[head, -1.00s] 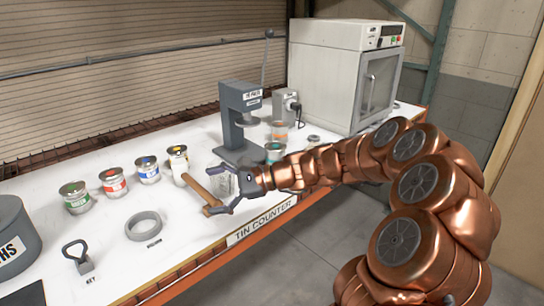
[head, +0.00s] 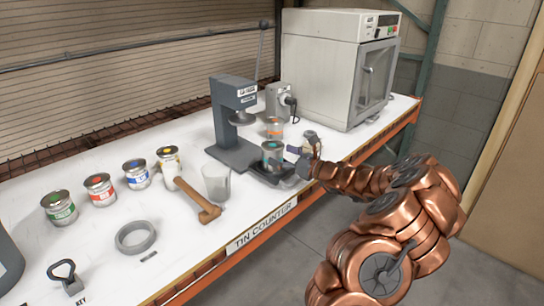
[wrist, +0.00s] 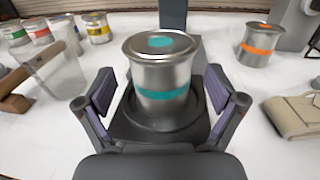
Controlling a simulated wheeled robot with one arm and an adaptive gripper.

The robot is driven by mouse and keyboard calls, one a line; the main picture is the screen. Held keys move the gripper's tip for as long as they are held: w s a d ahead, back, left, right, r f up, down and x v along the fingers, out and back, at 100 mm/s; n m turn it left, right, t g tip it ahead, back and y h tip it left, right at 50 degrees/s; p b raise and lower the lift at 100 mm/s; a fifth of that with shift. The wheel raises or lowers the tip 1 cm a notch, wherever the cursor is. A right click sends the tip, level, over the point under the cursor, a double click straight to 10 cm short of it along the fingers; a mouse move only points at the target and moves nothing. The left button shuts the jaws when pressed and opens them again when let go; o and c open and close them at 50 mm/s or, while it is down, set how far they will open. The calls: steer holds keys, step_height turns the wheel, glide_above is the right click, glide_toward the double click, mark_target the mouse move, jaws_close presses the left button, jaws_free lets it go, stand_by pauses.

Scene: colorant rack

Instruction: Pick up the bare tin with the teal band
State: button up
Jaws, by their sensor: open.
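The bare tin with the teal band (wrist: 163,75) stands upright on a dark round plate at the foot of the grey press, with a teal dot on its lid. It also shows in the head view (head: 272,153). My gripper (wrist: 161,103) is open, with one finger on each side of the tin and visible gaps between fingers and tin. In the head view my gripper (head: 297,157) is at the right of the tin, at about its height.
The press (head: 233,118) rises behind the tin. An orange-banded tin (wrist: 257,45) stands behind right. A tan object (wrist: 296,115) lies at the right. A clear beaker (head: 216,184) and a wooden mallet (head: 194,198) are left. Several labelled tins (head: 100,188) stand farther left.

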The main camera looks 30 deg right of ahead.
steer(key=shift+p+x, duration=1)
steer(key=shift+x, duration=2.15)
steer(key=shift+f, duration=0.15)
steer(key=shift+c, duration=0.2)
steer(key=c, duration=1.3)
